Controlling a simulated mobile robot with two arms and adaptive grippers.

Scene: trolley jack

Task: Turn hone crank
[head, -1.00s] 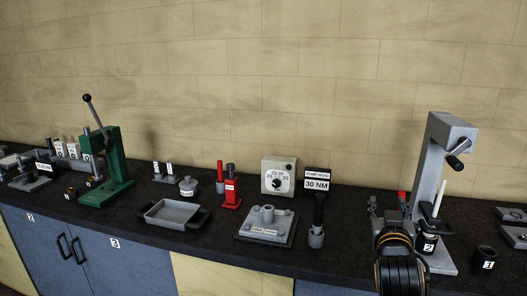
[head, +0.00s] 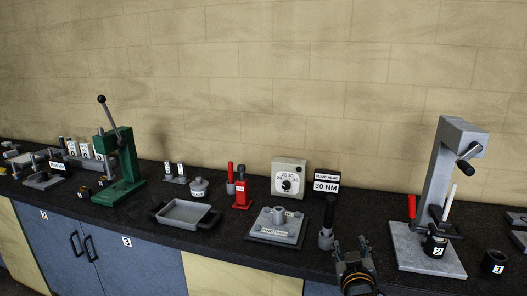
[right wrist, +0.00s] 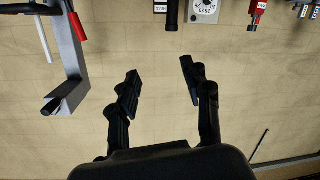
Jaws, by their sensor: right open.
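The hone is a tall grey stand (head: 439,180) on a grey base plate at the right of the bench. Its crank (head: 468,165) sticks out near the top with a dark grip. A dark cylinder labelled 2 (head: 435,246) stands on the base below, with a pale rod above it. My right gripper (head: 351,243) is open and empty, left of the hone and apart from it. In the right wrist view its spread fingers (right wrist: 160,70) have only wall between them, and the crank (right wrist: 53,104) shows at left, upside down. My left gripper is out of view.
A red handle (head: 412,206) stands at the hone's left side. A dark cylinder labelled 1 (head: 494,262) is right of the hone. A pump-head tool (head: 326,238), dial box (head: 288,179) and grey plate fixture (head: 278,226) stand to the left.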

